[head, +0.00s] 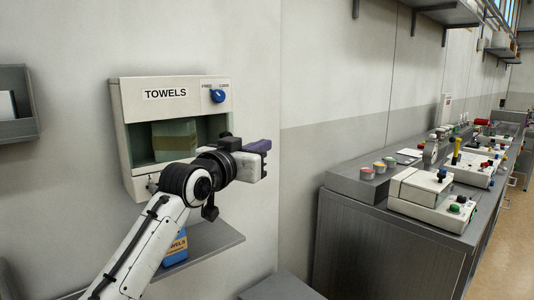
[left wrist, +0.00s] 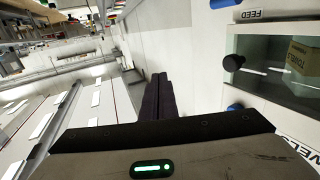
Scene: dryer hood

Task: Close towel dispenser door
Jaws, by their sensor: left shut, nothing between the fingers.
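The towel dispenser (head: 122,135) is a pale wall box labelled TOWELS, with a blue knob (head: 217,96) at its upper right. A greenish towel pack (head: 174,140) shows in its window. In the left wrist view the dispenser (left wrist: 265,103) is at the right, turned sideways, with a dark knob (left wrist: 233,62) at the window's edge. I cannot tell how far the door stands open; my arm hides the lower right front. My left gripper (head: 265,146) is shut and empty, in front of the dispenser's right side. Its dark fingers (left wrist: 161,92) show apart from the dispenser. My right gripper is out of view.
A grey shelf (head: 215,244) with a blue towel packet (head: 176,250) is below the dispenser. A grey wall tray (head: 15,105) is at far left. A grey counter (head: 390,222) with several devices stands at right. The wall between dispenser and counter is bare.

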